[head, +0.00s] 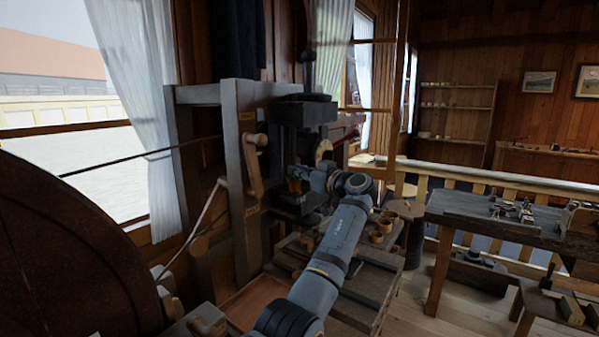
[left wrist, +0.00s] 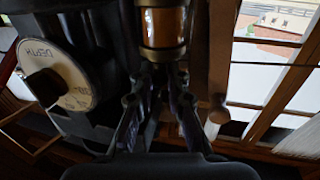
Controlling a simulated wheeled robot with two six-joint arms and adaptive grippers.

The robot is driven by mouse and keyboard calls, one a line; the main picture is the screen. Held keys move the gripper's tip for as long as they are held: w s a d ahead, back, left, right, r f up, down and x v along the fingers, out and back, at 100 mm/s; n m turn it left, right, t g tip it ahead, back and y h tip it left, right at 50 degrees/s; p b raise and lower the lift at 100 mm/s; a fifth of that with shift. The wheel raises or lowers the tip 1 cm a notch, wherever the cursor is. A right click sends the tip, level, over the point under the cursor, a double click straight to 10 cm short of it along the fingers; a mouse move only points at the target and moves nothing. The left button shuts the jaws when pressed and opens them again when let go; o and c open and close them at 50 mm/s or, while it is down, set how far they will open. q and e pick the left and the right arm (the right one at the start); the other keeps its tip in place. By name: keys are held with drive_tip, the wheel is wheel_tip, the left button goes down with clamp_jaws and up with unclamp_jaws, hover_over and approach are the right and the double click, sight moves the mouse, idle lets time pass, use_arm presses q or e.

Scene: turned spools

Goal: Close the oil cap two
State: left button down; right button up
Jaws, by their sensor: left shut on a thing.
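An oil cup (left wrist: 163,22) with an amber body and a brass end ring shows at the top middle of the left wrist view. In the head view it is a small amber spot (head: 294,185) on the dark machine. My left gripper (left wrist: 163,78) has its fingers drawn together at the brass end of the cup; it also shows in the head view (head: 302,176). It is shut on a small part there, which I take for the oil cap; the fingers mostly hide it. I cannot tell whether the cap is open or closed. My right gripper is not in view.
A round dial marked DEPTH (left wrist: 62,72) with a dark knob is close left of the fingers. A wooden lever (head: 252,165) hangs on the grey machine frame (head: 238,150). Small round wooden cups (head: 378,236) stand on the bench right of my arm. A workbench (head: 480,222) is further right.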

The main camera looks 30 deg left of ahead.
use_arm(q)
drive_tip(key=shift+f, duration=0.3)
drive_tip(key=c, duration=1.5)
unclamp_jaws()
drive_tip(key=shift+a, duration=0.15)
drive_tip(key=shift+o, duration=0.9)
drive_tip(key=shift+w+a, duration=0.1)
drive_tip(key=shift+a, duration=0.1)
drive_tip(key=shift+d+r, duration=0.1)
drive_tip(key=shift+d, duration=0.25)
drive_tip(key=v, duration=1.1)
drive_tip(key=shift+d, duration=0.25)
